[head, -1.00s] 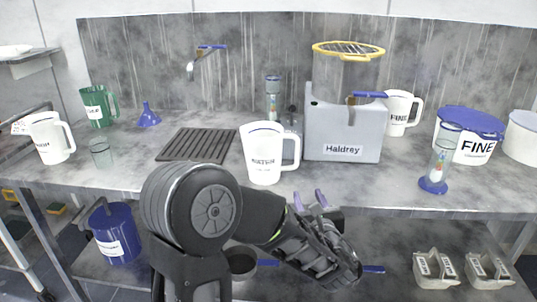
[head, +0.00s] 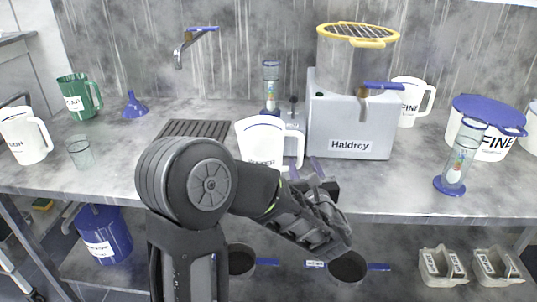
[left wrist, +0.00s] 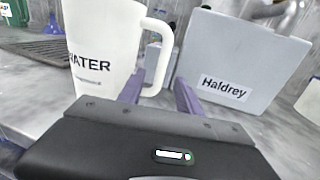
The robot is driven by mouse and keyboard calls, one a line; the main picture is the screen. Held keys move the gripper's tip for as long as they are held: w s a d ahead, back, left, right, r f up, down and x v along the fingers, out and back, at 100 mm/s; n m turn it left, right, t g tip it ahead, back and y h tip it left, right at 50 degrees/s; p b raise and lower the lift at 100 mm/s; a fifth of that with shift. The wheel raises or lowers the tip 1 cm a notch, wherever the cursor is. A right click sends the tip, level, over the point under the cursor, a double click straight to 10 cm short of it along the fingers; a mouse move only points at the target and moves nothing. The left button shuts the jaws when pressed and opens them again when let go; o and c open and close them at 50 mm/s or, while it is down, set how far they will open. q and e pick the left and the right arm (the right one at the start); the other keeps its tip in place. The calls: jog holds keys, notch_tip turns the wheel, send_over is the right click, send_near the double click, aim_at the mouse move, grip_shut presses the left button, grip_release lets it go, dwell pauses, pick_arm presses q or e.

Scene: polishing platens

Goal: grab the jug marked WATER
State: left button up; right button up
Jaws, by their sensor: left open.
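The white jug marked WATER (head: 258,139) stands upright on the worktop, partly hidden by my left arm in the head view. In the left wrist view the jug (left wrist: 100,45) is at the left with its lettering showing, and its handle (left wrist: 160,65) points right. My left gripper (head: 304,172) is at the worktop's front edge, just right of the jug. Its two purple fingers (left wrist: 160,92) are open, and the handle appears between them in the wrist view. I cannot tell whether the fingertips reach the handle. My right gripper is not in view.
The grey Haldrey machine (head: 350,125) stands close right of the handle. A drain grate (head: 195,130) lies left of the jug. A blue-based cylinder (head: 452,170) stands right.

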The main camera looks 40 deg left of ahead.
pick_arm(q)
jog(key=shift+x, duration=0.9)
jog(key=p+x, duration=0.1)
jog(key=x, duration=0.4)
jog(key=shift+w+a+r, duration=0.1)
jog(key=shift+a+r, duration=0.05)
jog(key=shift+c, duration=0.3)
grip_shut()
jog(key=shift+r, duration=0.1)
dwell(0.8)
